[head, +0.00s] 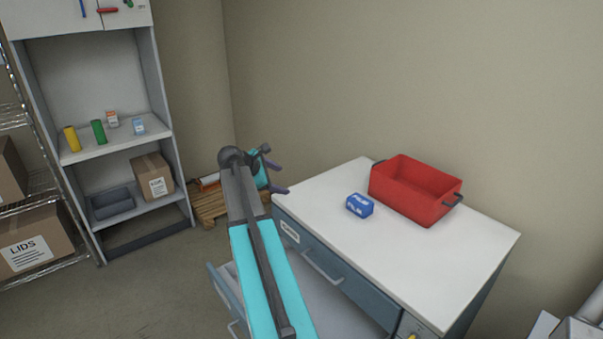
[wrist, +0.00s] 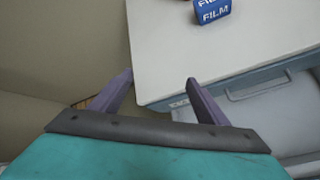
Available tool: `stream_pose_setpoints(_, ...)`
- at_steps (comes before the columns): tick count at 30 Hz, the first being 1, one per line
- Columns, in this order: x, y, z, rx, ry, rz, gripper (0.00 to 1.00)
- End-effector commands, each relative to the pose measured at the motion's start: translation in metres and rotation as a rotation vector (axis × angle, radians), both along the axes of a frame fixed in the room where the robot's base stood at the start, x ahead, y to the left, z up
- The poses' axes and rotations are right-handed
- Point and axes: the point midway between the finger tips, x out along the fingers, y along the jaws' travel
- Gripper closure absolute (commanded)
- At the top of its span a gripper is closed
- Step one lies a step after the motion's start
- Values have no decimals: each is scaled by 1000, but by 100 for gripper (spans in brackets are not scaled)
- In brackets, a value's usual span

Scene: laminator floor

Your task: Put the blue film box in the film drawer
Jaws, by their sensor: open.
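The blue film box (head: 360,206) sits on the white top of the drawer cabinet, just left of a red bin. It also shows at the top edge of the wrist view (wrist: 213,12), with "FILM" on its side. My gripper (head: 280,178) is open and empty, beyond the cabinet's far left corner and apart from the box. In the wrist view its two purple fingers (wrist: 160,80) are spread near the cabinet corner. A drawer (head: 330,308) below the top one is pulled out, partly hidden behind my arm. I cannot read which drawer is the film drawer.
The red bin (head: 415,192) stands on the cabinet top (head: 465,245) near the wall. The top drawer front (head: 322,262) looks shut. A shelf unit (head: 125,143) with bottles and boxes stands at left. A wooden pallet (head: 212,209) lies behind my arm. The cabinet top's near part is clear.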

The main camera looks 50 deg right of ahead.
Motion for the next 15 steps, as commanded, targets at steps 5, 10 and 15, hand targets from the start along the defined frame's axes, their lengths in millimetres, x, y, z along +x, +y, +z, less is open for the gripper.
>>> stream_pose_setpoints(5,36,44,4,201,-118,-35,31)
stream_pose_setpoints(10,65,94,3,408,-205,-70,31)
stream_pose_setpoints(15,88,145,5,621,-264,-111,31)
